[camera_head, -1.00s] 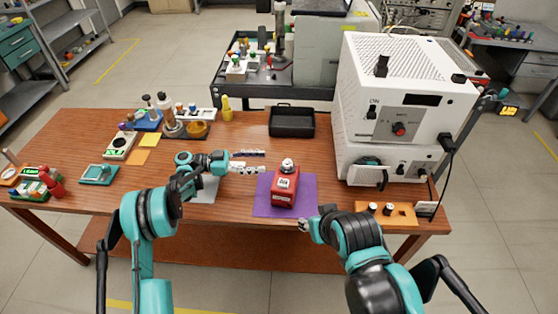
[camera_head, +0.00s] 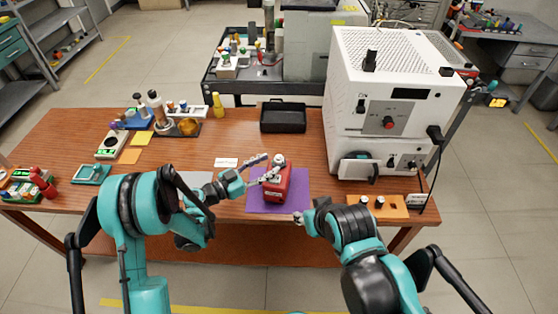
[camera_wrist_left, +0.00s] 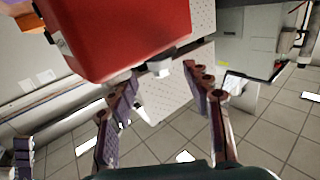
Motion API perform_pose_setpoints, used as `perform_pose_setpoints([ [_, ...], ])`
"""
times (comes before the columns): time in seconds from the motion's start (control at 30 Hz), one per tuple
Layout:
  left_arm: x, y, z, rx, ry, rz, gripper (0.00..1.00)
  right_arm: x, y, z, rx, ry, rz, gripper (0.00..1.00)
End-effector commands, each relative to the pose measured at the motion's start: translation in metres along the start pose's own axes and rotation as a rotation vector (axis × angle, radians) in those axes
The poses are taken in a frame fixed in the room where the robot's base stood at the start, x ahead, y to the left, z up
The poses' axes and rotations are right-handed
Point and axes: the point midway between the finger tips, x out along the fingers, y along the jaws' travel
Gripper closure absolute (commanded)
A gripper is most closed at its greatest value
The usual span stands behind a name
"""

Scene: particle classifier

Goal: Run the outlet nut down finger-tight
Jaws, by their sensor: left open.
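A red box-shaped unit (camera_head: 276,189) stands upright on a purple mat (camera_head: 300,192), with a pale fitting (camera_head: 279,160) on its top. In the left wrist view the red body (camera_wrist_left: 115,35) fills the upper left, and a small silver nut-like fitting (camera_wrist_left: 160,68) sticks out from it. My left gripper (camera_head: 271,169) is open at the unit's top. In its wrist view (camera_wrist_left: 163,77) the fingers are spread to either side of the fitting; I cannot see contact. My right gripper (camera_head: 299,217) hangs near the table's front edge, right of the mat, too small to read.
A white instrument (camera_head: 385,105) stands right of the unit, with an orange holder (camera_head: 392,213) in front. A black tray (camera_head: 283,118) lies behind. Bottles and a scale (camera_head: 112,147) fill the left side. Some wooden tabletop between is clear.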

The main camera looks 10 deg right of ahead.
Motion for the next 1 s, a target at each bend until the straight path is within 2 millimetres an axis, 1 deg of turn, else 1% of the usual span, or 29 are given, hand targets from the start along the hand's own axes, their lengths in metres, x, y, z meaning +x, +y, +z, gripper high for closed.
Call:
perform_pose_setpoints([
  [0.03, 0.011, 0.001, 0.002, 0.000, 0.000, 0.003, 0.50, 0.004, 0.000, 0.003, 0.000, 0.000, 0.000, 0.60],
  [0.1, 0.024, 0.001, 0.002, 0.000, 0.000, 0.003, 0.50, 0.006, 0.000, 0.004, 0.000, 0.000, 0.000, 0.60],
  [0.2, 0.038, 0.001, 0.002, 0.000, 0.000, 0.003, 0.50, 0.009, 0.000, 0.006, 0.000, 0.000, 0.000, 0.60],
  [0.3, 0.047, 0.000, 0.001, 0.000, 0.000, 0.001, 0.50, 0.010, 0.000, 0.007, 0.000, 0.000, 0.000, 0.60],
  [0.43, 0.052, 0.000, 0.000, 0.000, 0.000, 0.001, 0.50, 0.011, 0.000, 0.007, 0.000, 0.000, 0.000, 0.60],
  [0.67, 0.053, 0.000, 0.000, 0.000, 0.000, 0.000, 0.50, 0.010, 0.000, 0.007, 0.000, 0.000, 0.000, 0.60],
  [0.77, 0.052, 0.000, 0.000, 0.000, 0.000, 0.000, 0.74, 0.010, 0.000, 0.007, 0.000, 0.000, 0.000, 0.60],
  [0.8, 0.052, 0.000, 0.000, 0.000, 0.000, 0.000, 0.84, 0.010, 0.000, 0.007, 0.000, 0.000, 0.000, 0.60],
  [0.87, 0.052, 0.000, 0.000, 0.000, 0.000, 0.000, 1.00, 0.010, 0.000, 0.007, 0.000, 0.000, 0.000, 0.60],
  [1.0, 0.052, 0.000, 0.000, 0.000, 0.000, 0.001, 1.00, 0.010, 0.000, 0.007, 0.000, 0.000, 0.000, 0.60],
])
